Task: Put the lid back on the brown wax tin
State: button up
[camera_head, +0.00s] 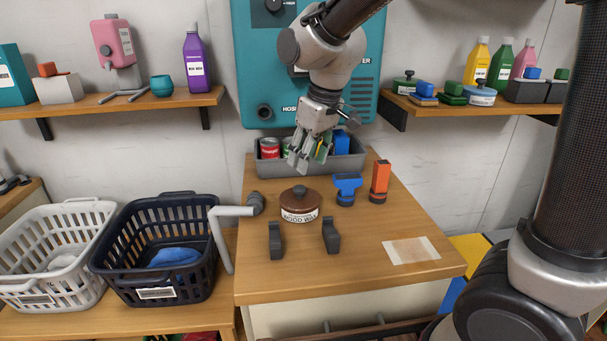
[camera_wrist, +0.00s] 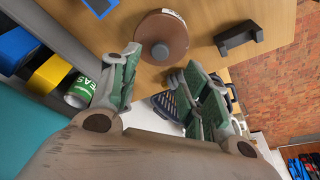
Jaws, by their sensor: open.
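The brown wax tin (camera_head: 299,212) stands upright on the wooden bench top, with a white label on its front. A brown lid (camera_head: 300,193) with a round knob sits on top of it and looks level. Whether it is fully pressed down I cannot tell. In the wrist view the lid (camera_wrist: 176,35) shows from above as a brown disc with a grey-brown knob. My gripper (camera_head: 311,156) is open and empty, its green-padded fingers pointing down, above and behind the tin. In the wrist view the gripper (camera_wrist: 163,68) has the knob just beyond the gap between its fingertips.
A grey bin (camera_head: 350,163) with cans and bottles stands behind. Two dark brackets (camera_head: 276,241) stand in front. A paper sheet (camera_head: 411,250) lies at right. A dark basket (camera_head: 165,225) is left.

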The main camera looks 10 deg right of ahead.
jog(key=s+d+r+m+t, duration=0.1)
jog(key=s+d+r, duration=0.15)
jog(key=d, duration=0.35)
jog(key=s+d+r+m, duration=0.2)
jog(key=d+r, duration=0.1)
jog(key=d, duration=0.3)
jog(key=s+d+m+t+h, duration=0.1)
jog(key=s+d+m, duration=0.4)
jog(key=s+d, duration=0.9)
jog(key=shift+s+d+f+h, duration=0.25)
jog(key=shift+s+d+h, duration=0.15)
jog(key=shift+s+h, duration=0.15)
